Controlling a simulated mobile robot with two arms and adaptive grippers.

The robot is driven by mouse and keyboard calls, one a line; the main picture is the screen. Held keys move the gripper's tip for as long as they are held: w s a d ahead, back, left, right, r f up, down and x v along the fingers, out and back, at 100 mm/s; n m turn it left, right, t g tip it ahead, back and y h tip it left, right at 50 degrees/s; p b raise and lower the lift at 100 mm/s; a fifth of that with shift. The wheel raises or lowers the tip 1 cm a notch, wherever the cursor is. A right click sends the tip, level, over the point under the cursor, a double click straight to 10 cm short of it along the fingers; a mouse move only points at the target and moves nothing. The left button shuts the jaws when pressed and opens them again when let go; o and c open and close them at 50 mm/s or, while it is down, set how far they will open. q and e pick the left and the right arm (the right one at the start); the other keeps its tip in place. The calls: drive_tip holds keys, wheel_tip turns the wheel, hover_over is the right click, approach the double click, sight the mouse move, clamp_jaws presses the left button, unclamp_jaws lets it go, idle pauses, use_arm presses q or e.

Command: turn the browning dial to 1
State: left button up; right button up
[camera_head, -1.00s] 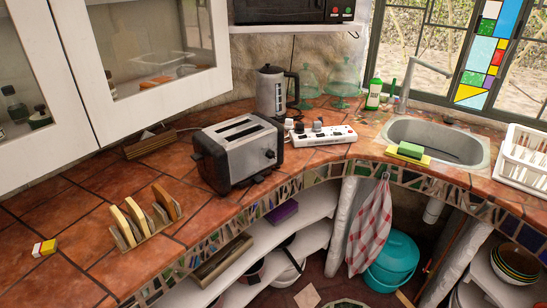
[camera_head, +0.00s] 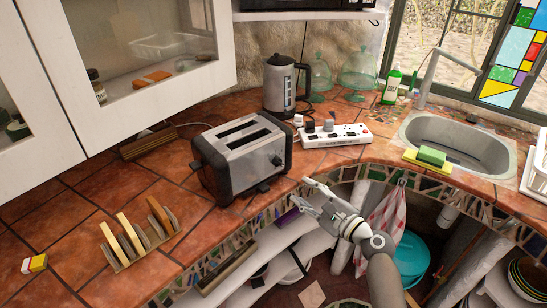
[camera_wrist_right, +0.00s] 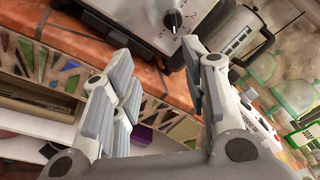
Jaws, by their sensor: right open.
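The toaster (camera_head: 243,157) stands on the tiled counter, silver with black ends and two slots. My right gripper (camera_head: 309,194) is open and empty at the counter's front edge, to the right of and below the dial, apart from the toaster. In the right wrist view the open fingers (camera_wrist_right: 158,75) point toward the toaster's dial end. My left gripper is not in view.
A kettle (camera_head: 281,84) and a white power strip (camera_head: 335,136) with plugs stand behind and right of the toaster. A toast rack (camera_head: 139,243) with bread is at the left. The mosaic counter edge (camera_head: 217,254) runs below, above open shelves.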

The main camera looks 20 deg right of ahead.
sight(280, 164)
drive_tip(key=shift+y, duration=0.3)
drive_tip(key=w+a+r, duration=0.1)
drive_tip(key=w, duration=0.2)
drive_tip(key=w+a+r+p, duration=0.1)
drive_tip(key=w, duration=0.1)
drive_tip(key=w+a, duration=0.2)
drive_tip(key=w, duration=0.1)
drive_tip(key=shift+w+r+p, duration=0.3)
drive_tip(key=shift+r, duration=0.1)
drive_tip(key=shift+w+a+f, duration=0.1)
drive_tip(key=shift+w+a, duration=0.15)
drive_tip(key=shift+w, duration=0.35)
drive_tip(key=c, duration=0.9)
